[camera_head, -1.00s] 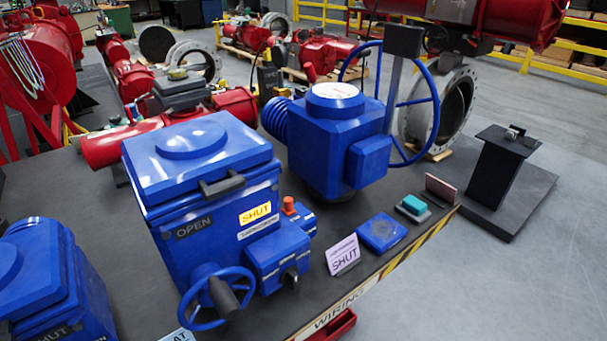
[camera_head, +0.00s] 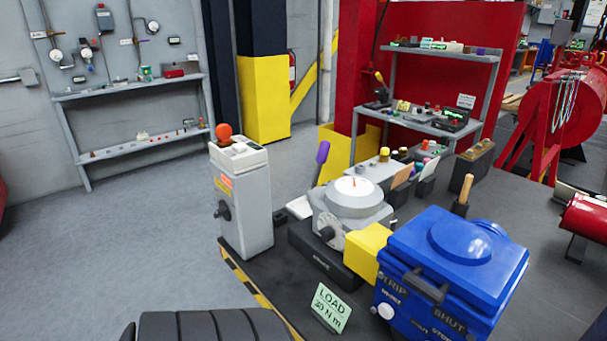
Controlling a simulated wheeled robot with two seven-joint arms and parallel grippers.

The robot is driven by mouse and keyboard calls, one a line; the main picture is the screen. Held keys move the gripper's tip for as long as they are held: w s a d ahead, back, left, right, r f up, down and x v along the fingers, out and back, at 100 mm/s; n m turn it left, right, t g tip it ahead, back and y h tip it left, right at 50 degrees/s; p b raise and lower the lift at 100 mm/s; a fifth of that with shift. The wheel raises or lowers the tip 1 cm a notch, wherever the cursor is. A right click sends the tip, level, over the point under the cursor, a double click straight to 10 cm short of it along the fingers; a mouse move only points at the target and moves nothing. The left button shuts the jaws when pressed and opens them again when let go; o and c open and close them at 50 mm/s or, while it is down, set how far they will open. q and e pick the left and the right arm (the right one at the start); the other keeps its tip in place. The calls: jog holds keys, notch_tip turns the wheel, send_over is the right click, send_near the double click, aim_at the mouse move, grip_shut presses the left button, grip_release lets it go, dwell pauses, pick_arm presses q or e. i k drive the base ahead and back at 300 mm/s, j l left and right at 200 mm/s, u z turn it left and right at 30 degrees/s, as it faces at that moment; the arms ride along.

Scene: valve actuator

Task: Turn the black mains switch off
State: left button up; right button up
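A grey upright box (camera_head: 243,205) stands at the left corner of the dark bench. A black rotary switch (camera_head: 223,210) sits on its left-hand face, below an orange and yellow label. I cannot read its position marks. An orange knob (camera_head: 224,131) stands on top of the box. I cannot read a label naming the mains switch. Neither of my grippers is in view.
A grey machine (camera_head: 352,203) with a purple-tipped lever stands beside the box. A yellow block (camera_head: 367,250), a blue actuator (camera_head: 450,258) and a green load card (camera_head: 331,307) are to the right. Floor left of the bench is clear.

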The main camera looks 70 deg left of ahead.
aim_at(223, 211)
jog(key=u, duration=2.7)
